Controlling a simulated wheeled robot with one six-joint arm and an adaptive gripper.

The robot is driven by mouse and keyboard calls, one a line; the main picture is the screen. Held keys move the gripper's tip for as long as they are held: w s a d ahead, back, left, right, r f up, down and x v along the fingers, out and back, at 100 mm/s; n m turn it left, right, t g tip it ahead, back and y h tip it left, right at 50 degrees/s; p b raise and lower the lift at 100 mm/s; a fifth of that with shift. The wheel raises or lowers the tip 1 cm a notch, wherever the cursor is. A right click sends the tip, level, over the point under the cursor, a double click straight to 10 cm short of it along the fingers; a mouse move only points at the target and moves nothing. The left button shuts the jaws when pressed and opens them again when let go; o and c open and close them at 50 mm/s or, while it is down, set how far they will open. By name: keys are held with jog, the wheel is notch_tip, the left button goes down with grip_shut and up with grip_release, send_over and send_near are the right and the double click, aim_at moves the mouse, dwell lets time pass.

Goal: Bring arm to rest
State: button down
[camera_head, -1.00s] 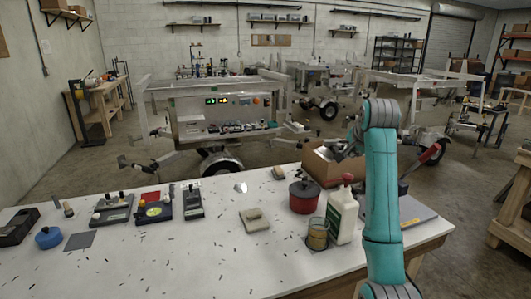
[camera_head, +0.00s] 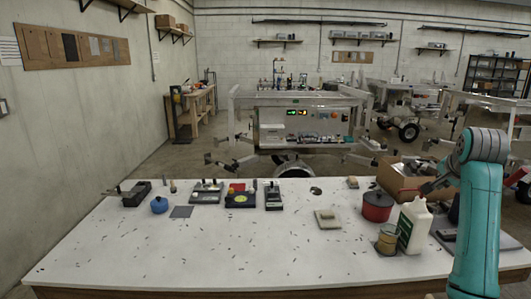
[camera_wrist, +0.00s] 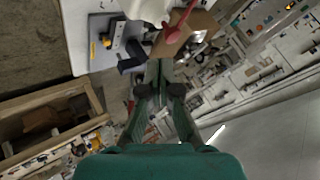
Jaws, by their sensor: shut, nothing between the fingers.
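My gripper (camera_wrist: 160,88) shows in the wrist view, with its dark finger pads in the middle of the picture. It is shut and empty. In the head view my teal arm stands upright at the right edge of the picture, in front of the right end of the white table (camera_head: 130,245). I cannot make out the gripper clearly there. An open cardboard box (camera_head: 397,184) with grey metal items stands beside the arm; it also shows beyond the fingertips in the wrist view (camera_wrist: 172,42).
A red pot (camera_head: 377,207), a white jug (camera_head: 414,226) and a tin (camera_head: 387,240) stand near the arm. Several dark devices and a blue round object (camera_head: 159,205) sit farther left. The table's front left is mostly clear. An aluminium trailer (camera_head: 300,98) stands behind.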

jog(key=s+a+f+n, duration=0.1)
jog(key=s+a+f, duration=0.15)
jog(key=f, duration=0.65)
jog(key=s+a+f+n+t, duration=0.1)
jog(key=a+f, duration=0.3)
jog(key=f, duration=0.5)
jog(key=s+a+f+n, duration=0.1)
jog(key=s+a+f, duration=0.15)
jog(key=f, duration=0.65)
jog(key=s+a+f+n+t+y, duration=0.1)
jog(key=s+a+f+n, duration=0.1)
jog(key=s+a+f, duration=0.4)
jog(key=s+a+f+n+t, duration=0.1)
jog(key=s+a+f, duration=0.3)
jog(key=s+f, duration=0.4)
jog(key=s+a+f+n+t+y, duration=0.15)
jog(key=s+a, duration=0.25)
jog(key=s, duration=0.7)
jog(key=s+a+f+n+h, duration=0.15)
jog(key=s+a, duration=0.25)
jog(key=s, duration=0.7)
jog(key=s+a+r+n+t+y, duration=0.1)
jog(key=s+r+n, duration=0.1)
jog(key=s+r, duration=0.4)
jog(key=s+a+r+n+y, duration=0.1)
jog(key=s+r, duration=0.5)
jog(key=s, duration=0.8)
jog(key=shift+s+a+r+n+t, duration=0.25)
jog(key=shift+s+a+n+t, duration=0.1)
jog(key=shift+a+n, duration=0.35)
